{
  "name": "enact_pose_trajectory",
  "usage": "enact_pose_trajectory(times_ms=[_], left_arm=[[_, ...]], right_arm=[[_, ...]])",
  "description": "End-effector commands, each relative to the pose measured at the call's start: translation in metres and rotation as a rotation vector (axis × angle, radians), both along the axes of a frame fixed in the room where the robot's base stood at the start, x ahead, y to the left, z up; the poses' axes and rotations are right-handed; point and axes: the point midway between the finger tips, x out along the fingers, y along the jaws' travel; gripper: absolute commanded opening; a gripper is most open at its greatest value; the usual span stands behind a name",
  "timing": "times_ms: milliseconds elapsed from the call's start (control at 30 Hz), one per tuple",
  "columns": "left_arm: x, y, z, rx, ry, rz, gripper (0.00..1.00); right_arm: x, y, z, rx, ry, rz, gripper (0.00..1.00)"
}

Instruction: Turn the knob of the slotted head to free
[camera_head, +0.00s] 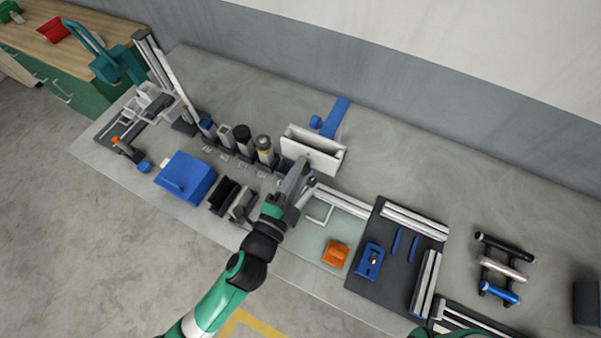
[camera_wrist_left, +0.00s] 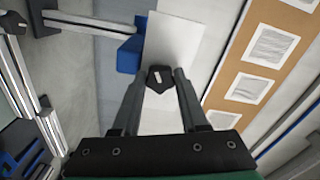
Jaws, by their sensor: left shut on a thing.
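A white box-like head with a long slot along its top (camera_head: 322,148) stands at the back middle of the bench, and its white face also fills the middle of the left wrist view (camera_wrist_left: 176,40). A dark angular knob with a pale mark (camera_wrist_left: 160,79) is in front of this face. My left gripper (camera_head: 303,172) reaches up to the head. In the left wrist view its fingers (camera_wrist_left: 160,82) are shut on the knob, one on each side. The knob is hidden by the gripper in the head view. My right gripper is not in view.
A blue bracket (camera_head: 334,117) is behind the white head. Dark posts (camera_head: 243,138) stand to its left. A blue box (camera_head: 186,176) and an orange block (camera_head: 335,253) lie nearer the front edge. A dark tray (camera_head: 385,222) with blue parts is to the right.

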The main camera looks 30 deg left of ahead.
Motion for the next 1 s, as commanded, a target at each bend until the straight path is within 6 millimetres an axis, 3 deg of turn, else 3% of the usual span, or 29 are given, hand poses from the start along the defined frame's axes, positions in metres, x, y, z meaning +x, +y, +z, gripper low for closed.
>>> enact_pose_trajectory(times_ms=[1000], left_arm=[[0.000,0.000,-0.002,-0.918,-0.014,-0.001,0.00]], right_arm=[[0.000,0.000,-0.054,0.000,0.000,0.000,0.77]])
